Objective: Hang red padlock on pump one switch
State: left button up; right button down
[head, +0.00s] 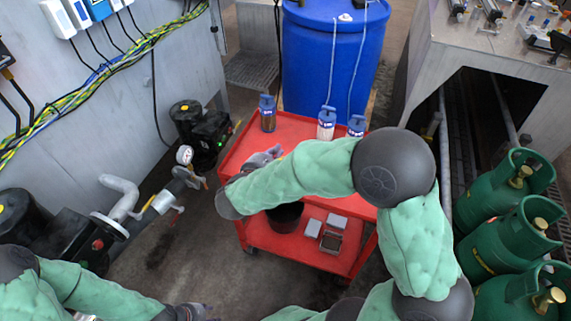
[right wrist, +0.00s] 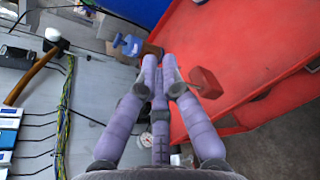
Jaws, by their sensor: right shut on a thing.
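My right gripper (head: 268,156) is over the left edge of the red cart in the head view. In the right wrist view its purple fingers (right wrist: 165,62) are closed together. A dark red block, seemingly the padlock (right wrist: 207,82), shows against the right finger; its shackle is not clear. I cannot pick the padlock out in the head view. A black pump with a switch box (head: 208,128) and a green light stands left of the cart. Another black pump box (head: 82,240) has a red knob. I cannot tell which is pump one. My left gripper (head: 192,312) is at the bottom edge, its fingers unclear.
The red cart (head: 238,150) carries several blue-capped bottles (head: 326,122); a dark bucket (head: 285,215) and small boxes are on its lower shelf. A pressure gauge (head: 184,154) and pipes stand between the pumps. Green gas cylinders (head: 490,240) fill the right. A blue drum (head: 330,60) is behind.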

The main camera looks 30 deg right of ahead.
jog(key=w+d+f+b, duration=0.4)
jog(key=d+f+b, duration=0.1)
jog(key=f, duration=0.5)
jog(key=shift+w+d, duration=0.2)
jog(key=shift+d, duration=0.15)
jog(key=c, duration=1.4)
grip_release()
jog(key=shift+f, duration=0.1)
